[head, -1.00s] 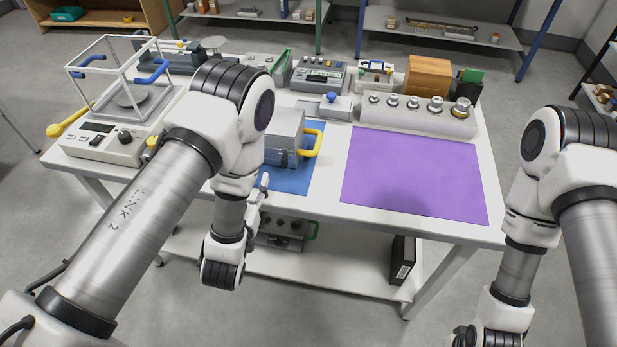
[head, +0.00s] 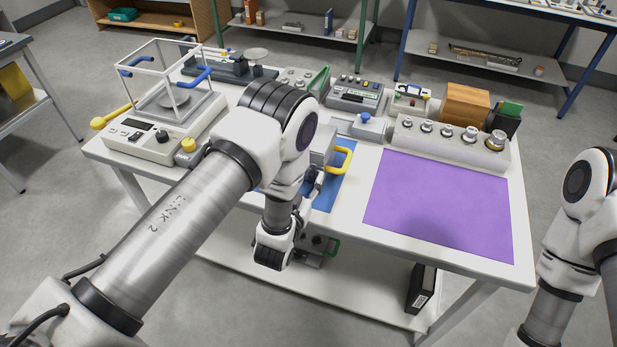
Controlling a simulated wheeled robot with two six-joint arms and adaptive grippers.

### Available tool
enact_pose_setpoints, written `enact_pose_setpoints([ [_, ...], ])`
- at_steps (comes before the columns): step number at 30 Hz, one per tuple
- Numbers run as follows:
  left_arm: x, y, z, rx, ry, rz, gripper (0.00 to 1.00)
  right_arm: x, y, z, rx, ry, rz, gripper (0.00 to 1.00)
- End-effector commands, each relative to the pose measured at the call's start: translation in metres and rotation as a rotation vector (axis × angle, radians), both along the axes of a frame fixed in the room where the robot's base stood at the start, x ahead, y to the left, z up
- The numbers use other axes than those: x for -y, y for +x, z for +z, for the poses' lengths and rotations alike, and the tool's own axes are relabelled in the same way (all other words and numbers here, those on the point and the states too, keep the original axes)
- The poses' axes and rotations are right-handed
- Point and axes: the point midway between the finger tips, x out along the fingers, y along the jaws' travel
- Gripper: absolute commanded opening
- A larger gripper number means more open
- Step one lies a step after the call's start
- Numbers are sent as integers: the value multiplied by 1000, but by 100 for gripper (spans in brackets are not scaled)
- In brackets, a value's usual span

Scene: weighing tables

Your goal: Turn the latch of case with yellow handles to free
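The grey case (head: 322,145) stands on the blue mat (head: 328,195) on the table. One yellow handle (head: 350,158) shows at its right side. My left arm hides most of the case, including its left side and its latch. My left gripper (head: 316,181) is in front of the case, near its lower front. It is small and partly hidden by my wrist, so its finger opening and any contact with the case cannot be made out. My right arm is at the right edge, and its gripper is out of the frame.
A balance (head: 150,136) with a clear-sided frame stands at the left. A purple mat (head: 440,205) lies bare at the right. A weight block (head: 450,146) and instruments line the back. A black box (head: 421,288) stands on the lower shelf.

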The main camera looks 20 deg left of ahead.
Motion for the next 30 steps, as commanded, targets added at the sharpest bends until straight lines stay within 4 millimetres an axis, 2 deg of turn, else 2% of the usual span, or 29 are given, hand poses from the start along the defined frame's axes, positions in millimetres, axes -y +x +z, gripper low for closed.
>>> enact_pose_setpoints([
  [2,0,0,0,0,0,0,40,0,0,0,0,0,0,40],
  [3,0,0,0,0,0,0,25,0,0,0,0,0,0,40],
  [5,0,0,0,0,0,0,4,0,0,0,0,0,0,40],
  [6,0,0,0,0,0,0,0,0,0,0,0,0,0,40],
  [20,0,0,-1,1,38,0,0,0,0,-4,0,0,0,40],
  [30,3,-1,-3,8,240,-1,0,0,0,-19,0,0,0,40],
])
